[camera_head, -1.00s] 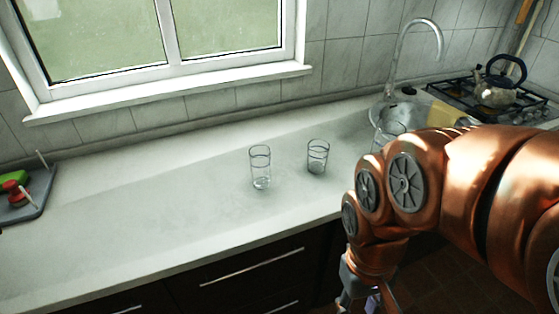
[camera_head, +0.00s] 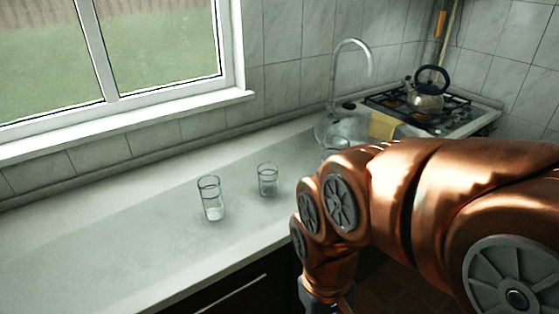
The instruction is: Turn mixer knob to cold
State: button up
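The mixer tap (camera_head: 353,62) is a tall, thin, curved metal spout at the back of the counter, beside the round sink (camera_head: 345,128). A small dark piece (camera_head: 349,105) shows at the sink's rim; I cannot tell whether it is the mixer knob. My copper-coloured arm covers the front of the sink area. My gripper hangs below the counter's front edge at the bottom of the view, well away from the tap. Its fingertips are cut off by the frame, so I cannot tell whether it is open or shut.
Two clear glasses, one nearer (camera_head: 211,200) and one farther (camera_head: 267,180), stand on the white counter (camera_head: 120,245) left of my arm. Another glass (camera_head: 335,146) is partly hidden behind my arm. A kettle (camera_head: 426,95) stands on the stove (camera_head: 455,118). A yellow cloth (camera_head: 383,126) hangs by the sink.

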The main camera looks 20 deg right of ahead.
aim_at(332, 114)
jog(key=z, duration=0.25)
jog(key=k, duration=0.45)
jog(key=z, duration=1.35)
jog(key=i, duration=0.85)
jog(key=u, duration=0.8)
jog(key=i, duration=0.85)
jog(key=u, duration=0.9)
